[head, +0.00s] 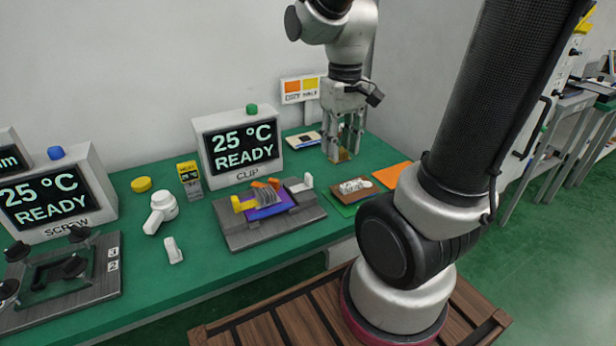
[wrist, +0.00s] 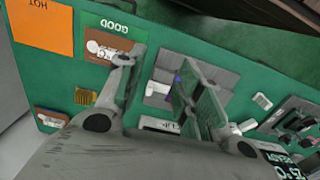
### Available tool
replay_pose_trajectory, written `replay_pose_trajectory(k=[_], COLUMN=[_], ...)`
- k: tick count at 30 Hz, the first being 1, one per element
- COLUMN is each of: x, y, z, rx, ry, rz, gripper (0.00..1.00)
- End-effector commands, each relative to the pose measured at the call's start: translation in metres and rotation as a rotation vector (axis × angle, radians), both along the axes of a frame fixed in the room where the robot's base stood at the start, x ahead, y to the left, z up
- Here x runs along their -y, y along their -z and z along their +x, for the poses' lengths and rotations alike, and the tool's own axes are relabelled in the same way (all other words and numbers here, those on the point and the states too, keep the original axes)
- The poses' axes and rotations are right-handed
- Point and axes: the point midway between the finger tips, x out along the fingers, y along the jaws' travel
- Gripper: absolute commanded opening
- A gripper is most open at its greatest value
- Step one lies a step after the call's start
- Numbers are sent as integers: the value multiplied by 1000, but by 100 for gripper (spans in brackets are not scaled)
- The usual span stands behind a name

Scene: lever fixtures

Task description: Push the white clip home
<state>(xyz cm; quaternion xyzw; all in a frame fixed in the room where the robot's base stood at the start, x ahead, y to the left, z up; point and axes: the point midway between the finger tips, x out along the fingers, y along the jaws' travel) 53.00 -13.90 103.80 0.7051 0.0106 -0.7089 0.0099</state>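The clip fixture (head: 238,238) is a grey block in the middle of the green bench. It holds a purple board (head: 268,210) with a grey ribbed part on it, a yellow clip (head: 240,204) at the left and orange pieces (head: 267,183) behind. My gripper (head: 347,157) points down over the back right of the bench, away from the fixture. In the wrist view my gripper (wrist: 157,80) has its fingers apart with nothing seen between them. One finger partly hides the fixture (wrist: 222,76).
A display reading READY (head: 242,147) stands behind the fixture. Right of it lie a green GOOD mat (head: 341,209) with a brown board and an orange HOT mat (head: 391,174). Left are a white handled piece (head: 161,209), a small white piece (head: 173,252) and the screw fixture (head: 100,285).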

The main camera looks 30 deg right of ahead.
Motion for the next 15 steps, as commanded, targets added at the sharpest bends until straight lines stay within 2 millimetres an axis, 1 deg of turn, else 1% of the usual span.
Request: replay_pose_trajectory(k=[1, 3, 6, 9, 11, 12, 13, 15], x=[-2, -4, -7, -9, -10, -11, -11, -12], y=[17, 37, 64, 83, 89, 85, 83, 88], z=[14, 33, 58, 81, 97, 111, 117, 120], rx=[-44, -80, -108, -104, -79, -37, -15, 2], ry=[-2, -3, 0, 7, 13, 18, 21, 26], rz=[-2, -4, -6, -7, -6, -4, -3, -1], gripper=[36, 36, 36, 36, 36, 36, 36, 36])
